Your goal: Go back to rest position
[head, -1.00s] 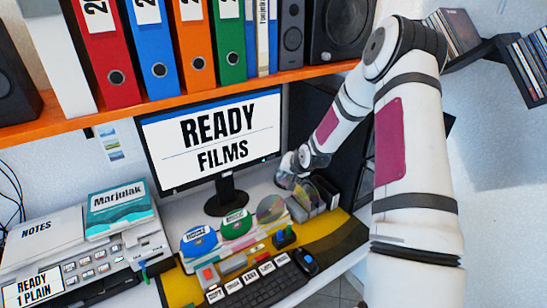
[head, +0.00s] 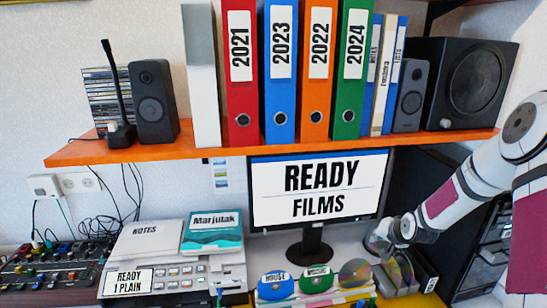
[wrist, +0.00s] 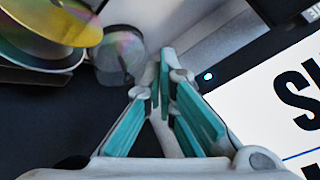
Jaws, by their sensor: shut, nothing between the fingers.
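My gripper (head: 381,240) is at the end of my white arm, in front of the right edge of the monitor in the head view. In the wrist view its teal-padded fingers (wrist: 163,82) are shut with nothing between them. Shiny discs (head: 355,273) stand below it in the head view. Discs also show at the upper left of the wrist view (wrist: 55,22), apart from the fingers. The monitor (head: 319,190) reads "READY FILMS", and part of its screen fills the right of the wrist view (wrist: 275,90).
An orange shelf (head: 160,152) with binders and speakers runs above the monitor. A dark cabinet (head: 488,250) stands at the right, partly behind my arm. Blue and green labelled items (head: 275,287) sit before the monitor. A printer-like device (head: 228,272) is at the left.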

